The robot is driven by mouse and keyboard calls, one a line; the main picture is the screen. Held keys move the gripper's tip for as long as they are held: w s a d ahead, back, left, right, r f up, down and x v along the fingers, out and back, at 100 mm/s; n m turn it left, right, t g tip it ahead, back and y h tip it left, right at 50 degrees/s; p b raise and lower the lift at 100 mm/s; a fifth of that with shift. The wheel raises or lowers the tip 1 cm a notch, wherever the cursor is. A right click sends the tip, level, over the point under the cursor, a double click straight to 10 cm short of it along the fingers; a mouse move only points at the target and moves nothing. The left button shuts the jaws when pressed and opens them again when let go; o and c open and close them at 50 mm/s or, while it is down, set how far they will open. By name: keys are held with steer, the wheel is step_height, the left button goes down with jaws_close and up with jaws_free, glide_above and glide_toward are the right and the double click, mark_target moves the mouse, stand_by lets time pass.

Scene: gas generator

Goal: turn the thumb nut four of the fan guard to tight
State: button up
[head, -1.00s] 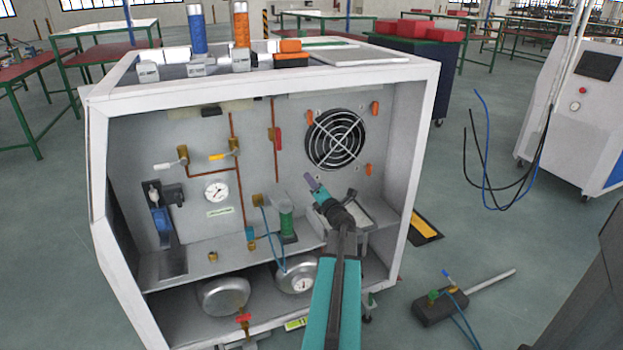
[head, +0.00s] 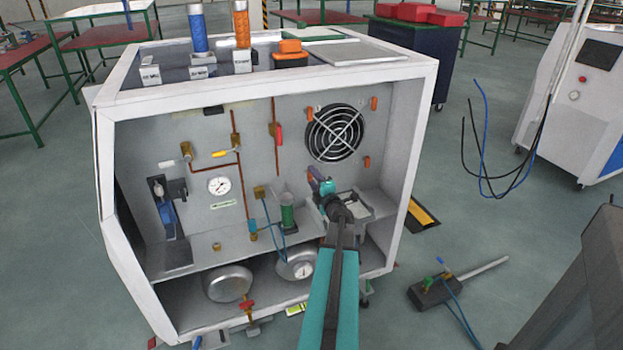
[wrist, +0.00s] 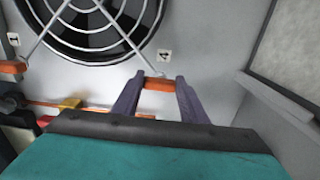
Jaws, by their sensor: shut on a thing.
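The round black fan guard (head: 334,133) with its light wire grille is on the back panel of the open cabinet. Orange thumb nuts sit around it: upper left (head: 309,115), upper right (head: 374,103) and lower right (head: 366,163). My gripper (head: 315,178) is at the lower-left nut, partly hiding it in the head view. In the wrist view its purple fingers are shut on an orange thumb nut (wrist: 157,84), whose bar lies crosswise between them. A small label (wrist: 163,55) beside this nut is too small to read surely. Another orange nut (wrist: 12,67) shows at the left.
A grey open-topped box (head: 350,207) stands below the fan, close under my gripper. A copper pipe with a red valve handle (head: 279,134) runs left of the fan.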

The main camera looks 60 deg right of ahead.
steer(key=shift+w+a+r, duration=0.1)
steer(key=shift+w, duration=0.05)
steer(key=o, duration=1)
steer(key=shift+o, duration=0.2)
steer(key=v, duration=1.3)
steer(key=shift+s+a, duration=0.25)
steer(key=shift+s, duration=0.1)
steer(key=shift+w, duration=0.1)
